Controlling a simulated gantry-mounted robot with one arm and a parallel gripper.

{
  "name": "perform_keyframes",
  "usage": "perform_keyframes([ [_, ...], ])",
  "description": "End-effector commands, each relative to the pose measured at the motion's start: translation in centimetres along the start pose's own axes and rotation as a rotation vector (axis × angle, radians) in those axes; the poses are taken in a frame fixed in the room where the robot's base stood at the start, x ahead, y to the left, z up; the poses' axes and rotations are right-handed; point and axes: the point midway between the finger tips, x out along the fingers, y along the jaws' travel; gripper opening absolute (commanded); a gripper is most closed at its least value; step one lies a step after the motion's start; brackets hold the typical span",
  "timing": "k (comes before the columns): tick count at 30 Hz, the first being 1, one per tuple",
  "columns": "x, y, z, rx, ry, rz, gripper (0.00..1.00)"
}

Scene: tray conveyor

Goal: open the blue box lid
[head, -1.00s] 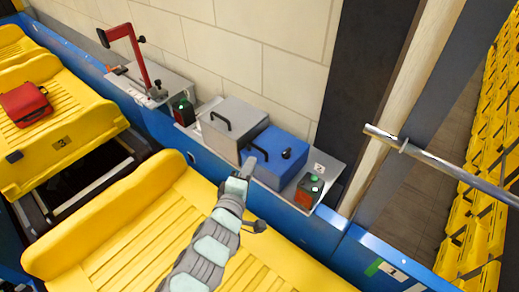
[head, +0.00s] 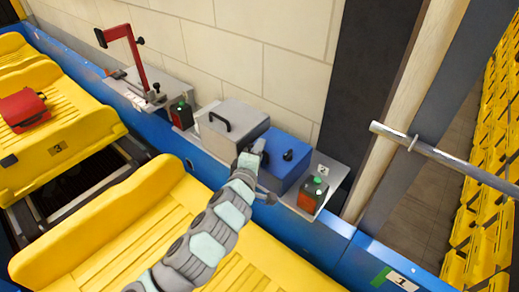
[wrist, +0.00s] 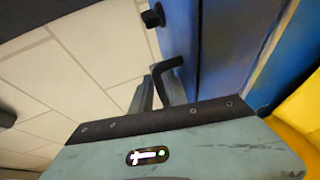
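The blue box (head: 285,172) stands on a grey shelf beside the conveyor, right of a grey box (head: 232,125). Its lid looks shut, with a black knob (head: 288,155) on top. My gripper (head: 251,156) is at the box's near left side, where the handle was visible earlier; the arm hides that part. In the wrist view, a black bent handle (wrist: 166,70) stands by the blue surface (wrist: 212,45), right at my fingers (wrist: 158,95). The black knob (wrist: 153,17) is farther off. I cannot tell whether the fingers are closed around the handle.
Control boxes with buttons stand left (head: 182,115) and right (head: 312,193) of the two boxes. A red lever (head: 135,55) rises at the far left. Yellow trays (head: 110,225) lie below, one with a red case (head: 22,107). A tiled wall (head: 240,50) is close behind the shelf.

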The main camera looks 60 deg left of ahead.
Motion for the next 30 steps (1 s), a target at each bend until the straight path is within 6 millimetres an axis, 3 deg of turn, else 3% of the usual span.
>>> perform_keyframes([
  [8,0.06,0.02,0.01,0.0,0.0,0.001,0.19],
  [15,0.05,0.03,0.03,0.001,-0.001,0.001,0.0],
  [30,0.04,0.06,0.04,0.001,-0.001,0.002,0.0],
])
